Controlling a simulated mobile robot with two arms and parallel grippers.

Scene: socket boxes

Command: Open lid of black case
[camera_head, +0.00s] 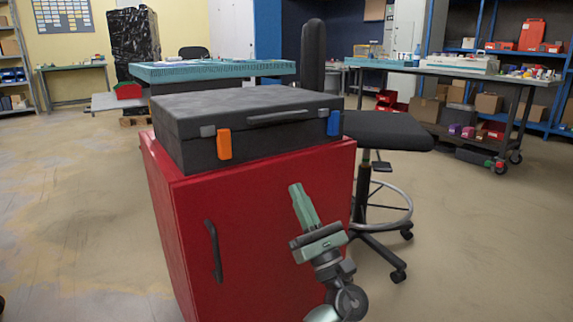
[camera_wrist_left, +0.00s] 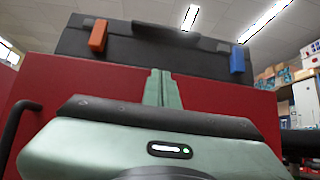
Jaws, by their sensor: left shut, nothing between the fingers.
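The black case (camera_head: 250,102) lies flat on top of a red cabinet, with its lid down. Its front has a dark handle (camera_head: 278,116), an orange latch (camera_head: 224,143) on the left and a blue latch (camera_head: 334,123) on the right. My left gripper (camera_head: 298,191) is shut and empty, pointing up in front of the cabinet, below the case front. In the left wrist view, the shut fingers (camera_wrist_left: 159,74) point up toward the case (camera_wrist_left: 160,55), between the orange latch (camera_wrist_left: 98,35) and the blue latch (camera_wrist_left: 237,60). My right gripper is not in view.
The red cabinet (camera_head: 255,220) has a dark door handle (camera_head: 213,250). A black stool (camera_head: 385,130) stands close on its right. Workbenches (camera_head: 460,75) and shelves are farther back. The floor (camera_head: 80,220) to the left is clear.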

